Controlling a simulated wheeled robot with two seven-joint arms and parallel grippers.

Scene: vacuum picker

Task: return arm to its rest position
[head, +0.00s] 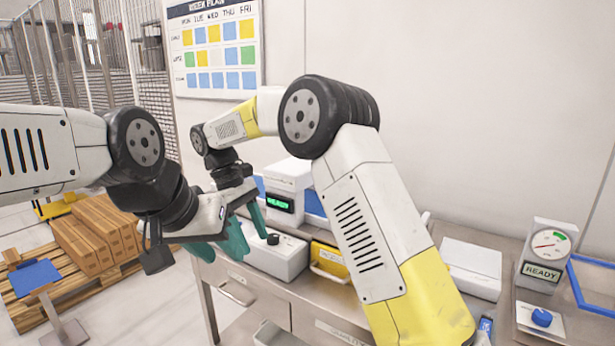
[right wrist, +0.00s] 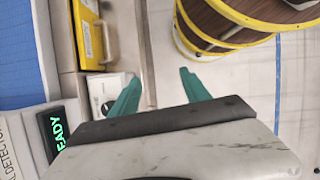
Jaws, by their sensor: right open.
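My right gripper (right wrist: 160,76) is open and empty in the right wrist view, with its two teal fingers apart. Below it are the table edge and the floor. In the head view my right arm bends up and over to the left, with its wrist pointing down beside the bench's left end. Its fingers are partly hidden there by my left gripper. My left gripper (head: 218,250) hangs in front of the bench at the left, with teal fingers. The overlap of the two grippers hides how far apart its fingers are. I see nothing held in it.
A pallet of boxes (head: 95,235) stands left.

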